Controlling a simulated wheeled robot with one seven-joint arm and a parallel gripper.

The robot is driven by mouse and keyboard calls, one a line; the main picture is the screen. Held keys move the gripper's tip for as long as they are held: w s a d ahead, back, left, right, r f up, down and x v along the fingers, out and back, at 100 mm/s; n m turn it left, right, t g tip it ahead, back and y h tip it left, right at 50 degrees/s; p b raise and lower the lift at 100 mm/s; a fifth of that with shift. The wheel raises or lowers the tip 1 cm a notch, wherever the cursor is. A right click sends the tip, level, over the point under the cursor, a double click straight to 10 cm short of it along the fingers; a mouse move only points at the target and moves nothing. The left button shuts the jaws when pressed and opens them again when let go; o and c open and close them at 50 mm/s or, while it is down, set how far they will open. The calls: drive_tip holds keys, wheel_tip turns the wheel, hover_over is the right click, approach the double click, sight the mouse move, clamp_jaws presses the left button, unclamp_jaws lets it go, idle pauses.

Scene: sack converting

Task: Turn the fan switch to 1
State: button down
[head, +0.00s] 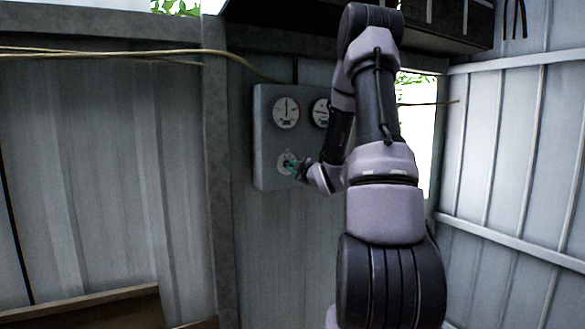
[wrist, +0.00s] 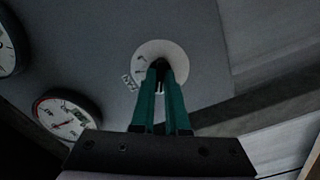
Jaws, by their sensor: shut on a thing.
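The fan switch (wrist: 150,57) is a round pale plate with a dark knob at its middle. In the wrist view it sits at the top centre, and the lettering beside it reads FAN. In the head view the switch (head: 284,158) is low on the grey panel box (head: 263,130). My gripper (wrist: 165,80) has green fingers that are shut on the knob. The fingertips hide most of the knob, so its setting cannot be told. In the head view my gripper (head: 294,166) reaches the switch from the right.
Two round gauges are on the box: the left gauge (head: 286,112) and the right gauge (head: 320,112), partly behind my arm. A cable (head: 120,53) runs along the corrugated wall (head: 100,180). A wooden edge (head: 80,302) is at the lower left.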

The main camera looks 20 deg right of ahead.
drive_tip(key=shift+m, duration=0.3)
drive_tip(key=m, duration=0.2)
drive_tip(key=shift+m, duration=2.5)
drive_tip(key=shift+f, duration=0.1)
drive_tip(key=c, duration=0.9)
unclamp_jaws()
